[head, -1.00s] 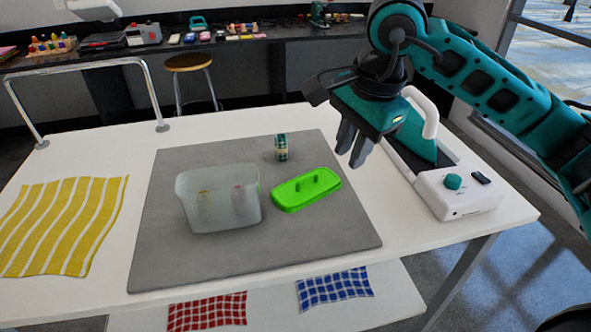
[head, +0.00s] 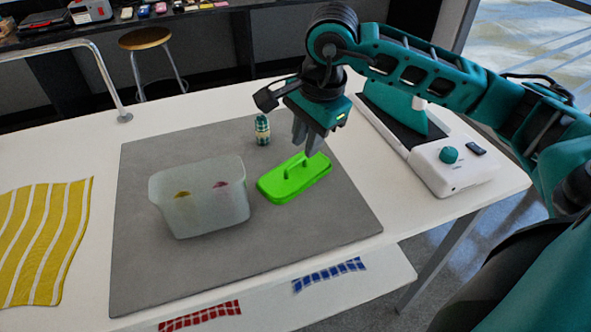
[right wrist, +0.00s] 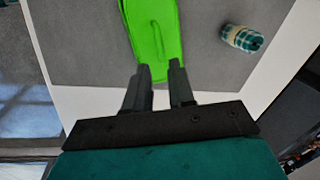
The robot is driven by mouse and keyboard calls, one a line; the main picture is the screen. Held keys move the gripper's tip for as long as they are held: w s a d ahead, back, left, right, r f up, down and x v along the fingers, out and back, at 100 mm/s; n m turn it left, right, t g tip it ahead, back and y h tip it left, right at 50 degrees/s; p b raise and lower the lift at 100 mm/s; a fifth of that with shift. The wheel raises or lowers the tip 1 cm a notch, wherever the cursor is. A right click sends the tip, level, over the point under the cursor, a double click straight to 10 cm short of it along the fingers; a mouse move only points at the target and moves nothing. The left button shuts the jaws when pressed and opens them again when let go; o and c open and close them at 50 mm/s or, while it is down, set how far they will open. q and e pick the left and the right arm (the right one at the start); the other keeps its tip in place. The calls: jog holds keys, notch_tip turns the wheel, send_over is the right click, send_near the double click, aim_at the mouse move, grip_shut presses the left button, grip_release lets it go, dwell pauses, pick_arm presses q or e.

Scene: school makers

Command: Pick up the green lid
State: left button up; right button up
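The green lid (head: 294,179) lies flat on the grey mat (head: 150,265), handle up, just right of the clear bin. My right gripper (head: 308,150) is above the lid's far right end, apart from it. In the right wrist view the lid (right wrist: 152,35) lies straight ahead of the fingertips (right wrist: 160,68). The fingers stand a little apart with nothing between them. My left gripper is not in view.
A translucent bin (head: 200,205) with blurred contents stands left of the lid. A striped yellow cloth (head: 45,240) lies at left.

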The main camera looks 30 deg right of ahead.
aim_at(300, 160)
jog(key=f, duration=0.3)
jog(key=w+f, duration=0.1)
jog(key=f, duration=0.1)
jog(key=shift+w+a, duration=0.1)
jog(key=shift+a, duration=0.2)
jog(key=shift+c, duration=0.3)
jog(key=shift+r, duration=0.1)
grip_shut()
